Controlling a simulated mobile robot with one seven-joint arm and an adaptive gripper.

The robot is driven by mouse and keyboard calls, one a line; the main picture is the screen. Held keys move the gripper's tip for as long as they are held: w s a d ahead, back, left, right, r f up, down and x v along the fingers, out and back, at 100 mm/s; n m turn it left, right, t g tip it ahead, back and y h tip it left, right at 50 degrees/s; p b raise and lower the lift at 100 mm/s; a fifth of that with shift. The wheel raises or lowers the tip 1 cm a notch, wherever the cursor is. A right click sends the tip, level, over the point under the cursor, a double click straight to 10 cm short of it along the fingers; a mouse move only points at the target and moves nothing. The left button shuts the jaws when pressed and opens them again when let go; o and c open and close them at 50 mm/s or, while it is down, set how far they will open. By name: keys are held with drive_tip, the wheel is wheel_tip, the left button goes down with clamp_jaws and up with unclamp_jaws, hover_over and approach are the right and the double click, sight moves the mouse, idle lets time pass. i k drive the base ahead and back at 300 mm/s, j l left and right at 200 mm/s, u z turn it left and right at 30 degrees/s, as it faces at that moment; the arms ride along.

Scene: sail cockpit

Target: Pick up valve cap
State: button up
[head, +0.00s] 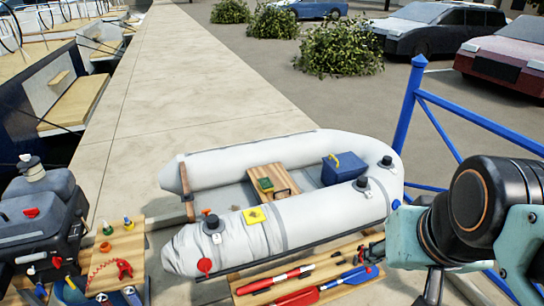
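The grey inflatable dinghy (300,235) lies on the pavement in the head view. Black valve-like fittings with round caps stand on its tubes, one at the near left (212,223), one on the near right side (361,185) and one at the far right end (387,162). A red round disc (204,265) sits at the tube's near left end, and a small orange piece (206,211) is beside the left fitting. I cannot tell which of these is the valve cap. My arm reaches in from the right; my gripper does not show clearly.
A wooden board (240,287) with red and blue paddles lies in front of the dinghy. A dark outboard motor (40,225) and a wooden board with small bottles (128,240) are at the left. A blue railing (410,105) stands at the right. The walkway behind is clear.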

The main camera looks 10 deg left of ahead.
sight(212, 220)
drive_tip(key=z, duration=0.5)
drive_tip(key=u, duration=1.7)
drive_tip(key=i+j+z, duration=0.5)
drive_tip(key=j, duration=0.2)
drive_tip(key=i+j+z, duration=0.2)
drive_tip(key=j, duration=0.25)
drive_tip(key=i, duration=0.1)
